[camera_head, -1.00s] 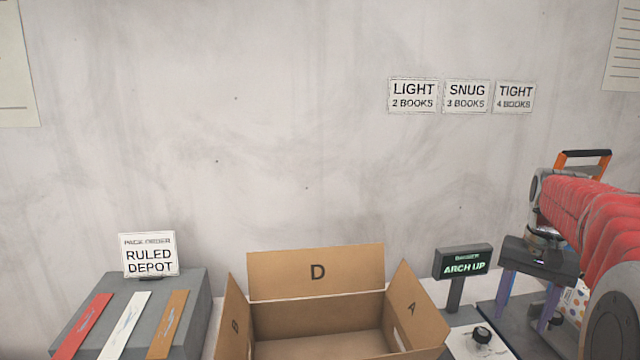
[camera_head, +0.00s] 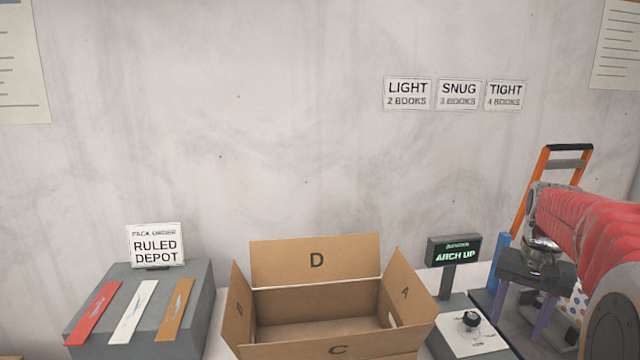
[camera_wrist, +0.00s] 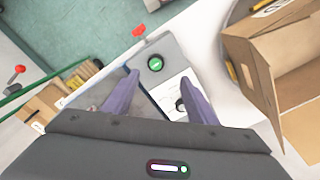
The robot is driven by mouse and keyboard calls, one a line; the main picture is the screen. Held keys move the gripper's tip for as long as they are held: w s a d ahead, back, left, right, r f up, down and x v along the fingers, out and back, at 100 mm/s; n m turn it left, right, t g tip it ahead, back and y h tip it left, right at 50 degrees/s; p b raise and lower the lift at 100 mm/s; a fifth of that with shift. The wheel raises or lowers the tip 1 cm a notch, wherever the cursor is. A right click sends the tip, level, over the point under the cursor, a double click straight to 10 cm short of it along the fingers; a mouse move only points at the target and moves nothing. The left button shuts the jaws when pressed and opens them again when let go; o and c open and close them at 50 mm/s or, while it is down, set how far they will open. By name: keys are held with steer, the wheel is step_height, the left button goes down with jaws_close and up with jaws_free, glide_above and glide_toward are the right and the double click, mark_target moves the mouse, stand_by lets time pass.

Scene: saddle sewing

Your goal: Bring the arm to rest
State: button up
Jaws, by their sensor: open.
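My arm, in a red sleeve, reaches in from the right of the head view. My gripper (camera_head: 526,294) hangs at the right, its two purple fingers pointing down. In the wrist view my gripper (camera_wrist: 158,92) has its fingers well apart with nothing between them. It is above a grey machine base (camera_wrist: 170,52) with a round green button (camera_wrist: 155,63) and a white plate with a black knob, which also shows in the head view (camera_head: 470,320). What is directly below the fingertips is partly hidden by my gripper.
An open, empty-looking cardboard box (camera_head: 318,300) stands left of my gripper. A small display (camera_head: 453,251) reads "ARCH UP". A grey block (camera_head: 190,300) with red, white and tan strips stands at the left. An orange-framed thing (camera_head: 540,180) rises behind my arm. The wall limits the back.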

steer(key=s+a+n+t, duration=0.2)
steer(key=s+a+n, duration=0.1)
steer(key=s+a, duration=0.6)
steer(key=s+a+n+t, duration=0.3)
steer(key=s+a, duration=0.6)
steer(key=a, duration=0.5)
steer(key=shift+s+a+n, duration=0.25)
steer(key=shift+a+n, duration=0.15)
steer(key=shift+f, duration=0.1)
steer(key=shift+c, duration=0.4)
